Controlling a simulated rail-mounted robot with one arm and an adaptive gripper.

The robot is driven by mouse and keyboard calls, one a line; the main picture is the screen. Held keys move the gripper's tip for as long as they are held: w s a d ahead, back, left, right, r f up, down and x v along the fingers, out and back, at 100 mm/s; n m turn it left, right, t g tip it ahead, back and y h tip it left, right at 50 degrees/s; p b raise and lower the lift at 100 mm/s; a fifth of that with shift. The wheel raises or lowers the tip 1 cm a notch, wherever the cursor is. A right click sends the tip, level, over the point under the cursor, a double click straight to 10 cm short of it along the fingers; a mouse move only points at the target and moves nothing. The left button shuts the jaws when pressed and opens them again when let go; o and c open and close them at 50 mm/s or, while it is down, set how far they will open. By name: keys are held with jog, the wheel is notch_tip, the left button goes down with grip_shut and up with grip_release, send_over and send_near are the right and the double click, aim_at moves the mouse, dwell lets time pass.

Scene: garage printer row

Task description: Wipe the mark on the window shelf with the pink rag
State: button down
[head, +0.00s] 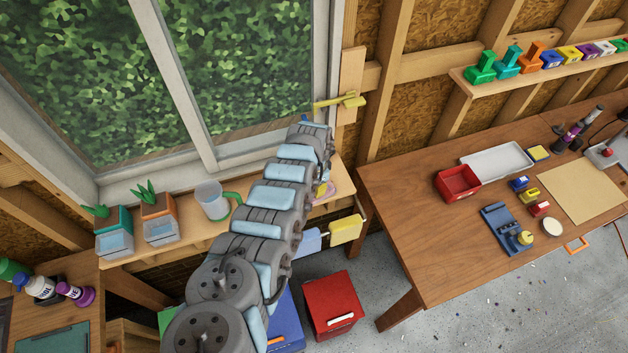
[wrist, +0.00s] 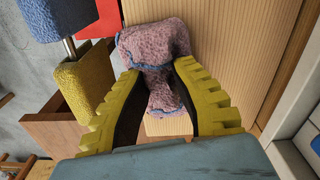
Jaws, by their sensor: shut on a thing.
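My gripper (wrist: 157,78) is shut on the pink rag (wrist: 155,42), which is bunched between its yellow ribbed fingers and spreads past the tips. The rag is over the pale wooden window shelf (wrist: 228,70); whether it presses on the wood I cannot tell. In the head view my arm hides most of the gripper, and a bit of the pink rag (head: 327,190) shows at the right end of the shelf (head: 190,246). The mark is not visible in either view; the arm, gripper or rag may cover it.
Two potted plants (head: 115,238) (head: 160,225) and a watering can (head: 211,201) stand on the shelf's left part. Blue (head: 308,241) and yellow (head: 346,230) cloths hang by its front right. A red box (head: 333,303) is below. The window frame (head: 327,70) rises behind.

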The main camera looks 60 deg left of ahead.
jog(key=shift+f, duration=0.25)
jog(key=shift+b, duration=0.45)
jog(key=shift+w+a+f+b, duration=0.1)
jog(key=shift+a+b, duration=0.3)
jog(key=shift+b, duration=0.25)
jog(key=a+b, duration=0.1)
jog(key=b, duration=0.2)
jog(key=shift+w+a, duration=0.1)
jog(key=shift+a, duration=0.15)
jog(key=a+b, duration=0.1)
jog(key=b, duration=0.1)
jog(key=shift+w+a+b, duration=0.1)
jog(key=shift+b, duration=0.2)
jog(key=shift+r, duration=0.2)
jog(key=shift+a+f+b, duration=0.15)
jog(key=shift+a+b, duration=0.1)
jog(key=shift+b, duration=0.45)
jog(key=shift+a+b, duration=0.1)
jog(key=shift+b, duration=0.25)
jog(key=a+b, duration=0.1)
jog(key=b, duration=0.2)
jog(key=shift+w, duration=0.2)
